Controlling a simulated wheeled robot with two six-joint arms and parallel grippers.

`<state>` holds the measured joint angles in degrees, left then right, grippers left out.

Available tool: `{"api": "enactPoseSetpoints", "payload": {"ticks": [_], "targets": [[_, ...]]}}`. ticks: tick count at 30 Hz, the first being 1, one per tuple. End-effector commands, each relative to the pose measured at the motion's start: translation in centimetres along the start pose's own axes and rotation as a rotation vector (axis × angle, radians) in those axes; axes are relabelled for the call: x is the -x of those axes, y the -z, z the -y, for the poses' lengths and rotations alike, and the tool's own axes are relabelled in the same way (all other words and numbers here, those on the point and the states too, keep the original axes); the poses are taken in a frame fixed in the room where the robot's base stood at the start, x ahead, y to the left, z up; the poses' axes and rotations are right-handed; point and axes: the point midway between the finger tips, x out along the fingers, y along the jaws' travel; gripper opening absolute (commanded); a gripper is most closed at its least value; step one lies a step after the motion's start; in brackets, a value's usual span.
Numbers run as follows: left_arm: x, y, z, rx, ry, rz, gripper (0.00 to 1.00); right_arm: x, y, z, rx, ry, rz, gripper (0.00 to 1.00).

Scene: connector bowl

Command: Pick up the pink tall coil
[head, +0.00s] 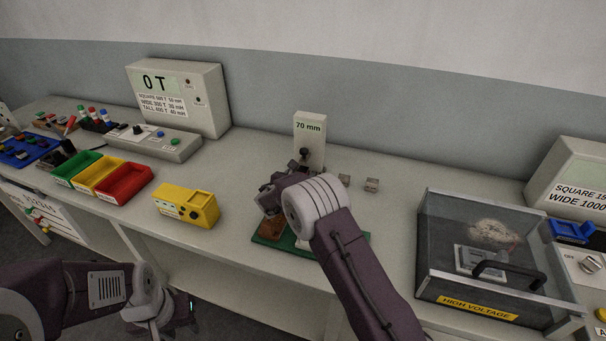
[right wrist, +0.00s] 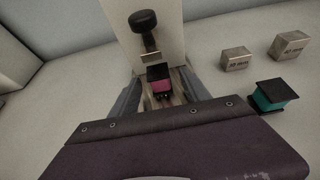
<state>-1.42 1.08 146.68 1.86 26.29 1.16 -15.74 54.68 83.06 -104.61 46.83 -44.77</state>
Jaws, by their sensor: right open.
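The pink coil (right wrist: 162,87) with a black top flange stands upright in the right wrist view, at the foot of a pale upright post with a black knob. My right gripper (right wrist: 161,98) is open, with one finger on each side of the coil; I cannot tell whether either finger touches it. In the head view my right gripper (head: 270,193) is in front of the 70 mm post, and my wrist hides the coil. My left gripper (head: 187,311) is low at the left, below the table's front edge, far from the coil; its jaws are unclear.
A teal coil (right wrist: 272,96) and two metal blocks (right wrist: 236,59) (right wrist: 289,45) lie right of the post (head: 310,137). A yellow box (head: 186,205) and coloured bins (head: 123,183) stand left. A clear high-voltage case (head: 440,262) stands right.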

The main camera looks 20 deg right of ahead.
Motion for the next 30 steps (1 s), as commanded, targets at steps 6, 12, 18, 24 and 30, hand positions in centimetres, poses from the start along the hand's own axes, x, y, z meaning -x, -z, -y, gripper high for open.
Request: {"api": "enactPoseSetpoints", "payload": {"ticks": [6,12,18,24,30], "targets": [[0.0,0.0,0.0,0.0,0.0,0.0,0.36,-0.7,0.0,0.0,0.001,-0.001,0.0,0.55],[0.0,0.0,0.0,0.0,0.0,0.0,0.36,-0.7,0.0,0.0,0.001,-0.001,0.0,0.18],[0.0,0.0,0.0,0.0,0.0,0.0,0.36,-0.7,0.0,0.0,0.0,-0.001,0.0,0.0],[0.0,0.0,0.0,0.0,0.0,0.0,0.36,-0.6,-0.2,0.0,0.0,-0.001,0.0,0.0],[-0.3,0.0,0.0,0.0,0.0,0.0,0.36,1.0,-0.5,-0.1,0.002,-0.002,-0.002,0.0]]}}
